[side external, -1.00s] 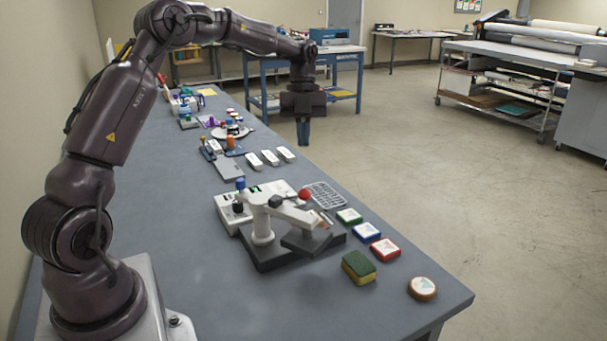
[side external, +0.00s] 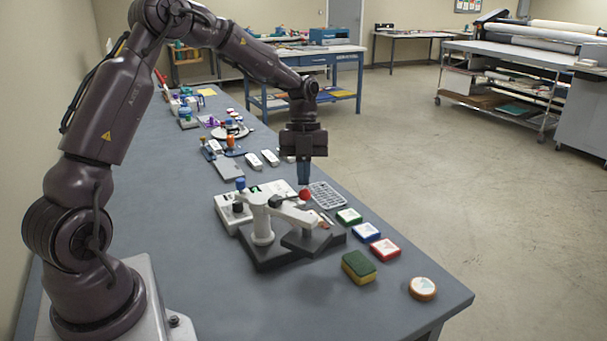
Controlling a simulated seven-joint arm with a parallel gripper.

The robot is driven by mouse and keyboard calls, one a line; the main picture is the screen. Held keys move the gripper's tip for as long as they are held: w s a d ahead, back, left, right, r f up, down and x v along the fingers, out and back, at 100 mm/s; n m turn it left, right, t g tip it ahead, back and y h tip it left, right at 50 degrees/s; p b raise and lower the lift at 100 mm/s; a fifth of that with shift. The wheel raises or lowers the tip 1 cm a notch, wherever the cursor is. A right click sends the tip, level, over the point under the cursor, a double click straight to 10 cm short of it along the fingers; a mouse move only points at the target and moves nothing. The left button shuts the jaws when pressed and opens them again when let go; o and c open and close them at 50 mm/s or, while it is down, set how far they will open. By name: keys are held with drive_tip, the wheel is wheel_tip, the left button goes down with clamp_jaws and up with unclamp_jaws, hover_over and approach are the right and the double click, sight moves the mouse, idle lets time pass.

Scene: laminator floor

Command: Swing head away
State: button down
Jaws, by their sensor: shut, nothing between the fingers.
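A small press-like device stands on the blue-grey bench. It has a dark base (side external: 268,258), a white post (side external: 262,226) and a white swing head (side external: 290,213) reaching right over a dark block (side external: 307,240). A dark lever with a red ball knob (side external: 305,194) rises at the head's far side. My gripper (side external: 304,184) points straight down with its fingers together and empty. Its tips appear just above or behind the red knob in the side view. I cannot tell whether they touch it.
A white box (side external: 232,208) with a blue knob stands behind the device. A grey keypad-like grid (side external: 327,195), green (side external: 349,216), blue (side external: 367,232) and red (side external: 385,249) pads, a sponge (side external: 358,267) and a round disc (side external: 422,289) lie to the right. The near-left bench is clear.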

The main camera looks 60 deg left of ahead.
drive_tip(key=shift+s+d, duration=0.4)
drive_tip(key=shift+s, duration=0.2)
drive_tip(key=shift+s+d, duration=0.4)
drive_tip(key=shift+s, duration=0.2)
